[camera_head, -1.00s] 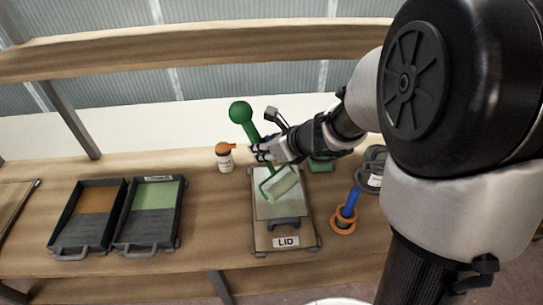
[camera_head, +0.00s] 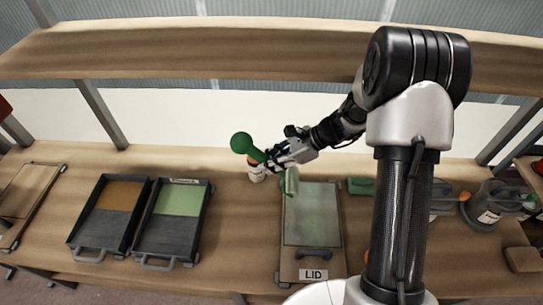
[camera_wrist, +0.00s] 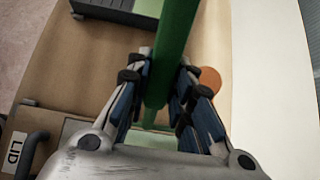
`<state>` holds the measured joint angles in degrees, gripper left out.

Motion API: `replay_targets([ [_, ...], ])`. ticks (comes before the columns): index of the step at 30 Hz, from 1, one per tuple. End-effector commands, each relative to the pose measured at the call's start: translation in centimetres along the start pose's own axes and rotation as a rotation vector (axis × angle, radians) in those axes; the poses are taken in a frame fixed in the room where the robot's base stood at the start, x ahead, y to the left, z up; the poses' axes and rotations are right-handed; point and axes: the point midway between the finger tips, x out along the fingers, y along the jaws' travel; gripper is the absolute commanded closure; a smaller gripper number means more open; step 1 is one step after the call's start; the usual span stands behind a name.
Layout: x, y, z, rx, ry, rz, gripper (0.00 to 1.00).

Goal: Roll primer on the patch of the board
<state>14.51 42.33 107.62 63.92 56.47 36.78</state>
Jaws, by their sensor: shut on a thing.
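My gripper (camera_head: 277,158) is shut on the green handle of a paint roller, with the ball end (camera_head: 241,143) sticking out to the left. The handle also runs between the fingers in the wrist view (camera_wrist: 175,50). The pale green roller head (camera_head: 291,182) hangs at the upper left edge of the board; whether it touches is unclear.
A second dark tray (camera_head: 95,241) holds brown paint. An orange-capped bottle (camera_head: 256,172) stands close behind the roller. A green block (camera_head: 361,186) lies right of the board, with pots (camera_head: 489,210) farther right. An upper shelf (camera_head: 250,55) spans the back.

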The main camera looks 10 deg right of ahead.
Motion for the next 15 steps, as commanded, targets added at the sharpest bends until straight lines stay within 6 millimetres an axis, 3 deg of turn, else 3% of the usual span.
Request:
replay_targets([
  [15,2.8,0.0,-3.1,0.000,0.000,0.001,1.00],
])
